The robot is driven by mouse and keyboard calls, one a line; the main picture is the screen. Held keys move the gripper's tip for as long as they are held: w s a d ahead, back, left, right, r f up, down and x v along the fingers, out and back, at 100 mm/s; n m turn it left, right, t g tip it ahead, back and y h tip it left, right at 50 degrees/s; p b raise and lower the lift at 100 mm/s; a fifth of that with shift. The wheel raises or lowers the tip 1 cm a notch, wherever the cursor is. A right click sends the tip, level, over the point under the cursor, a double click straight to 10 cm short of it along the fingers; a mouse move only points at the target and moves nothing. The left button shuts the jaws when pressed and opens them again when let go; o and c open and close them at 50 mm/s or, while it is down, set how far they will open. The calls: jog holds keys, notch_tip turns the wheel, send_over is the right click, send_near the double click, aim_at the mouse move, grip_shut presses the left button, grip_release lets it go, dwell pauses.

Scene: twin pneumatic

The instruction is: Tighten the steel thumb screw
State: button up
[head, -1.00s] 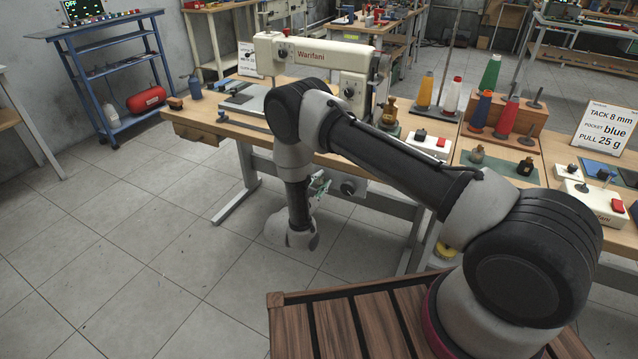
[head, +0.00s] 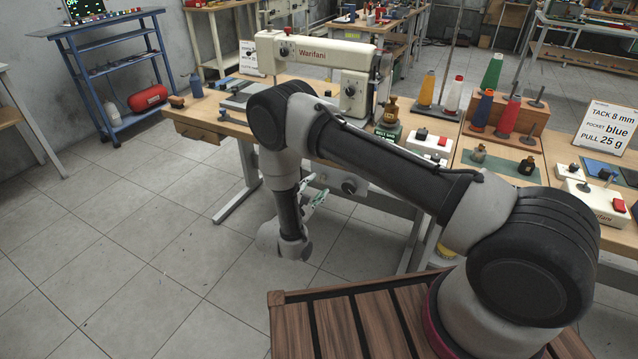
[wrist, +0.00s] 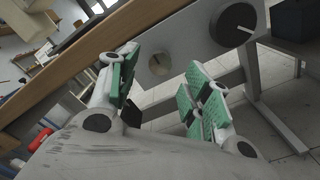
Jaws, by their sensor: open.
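In the head view my gripper (head: 315,198) is below the table front, left of the dark knob (head: 349,187); the screw cannot be made out there.
The wooden table edge (wrist: 75,65) runs diagonally above the panel in the wrist view. The sewing machine (head: 318,55) stands on the table (head: 225,128). Grey table legs (head: 240,190) flank the space. The tiled floor (head: 120,240) at left is clear.

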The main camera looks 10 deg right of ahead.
jog(key=v, duration=0.7)
jog(key=shift+s+a, duration=0.2)
jog(key=shift+s, duration=0.1)
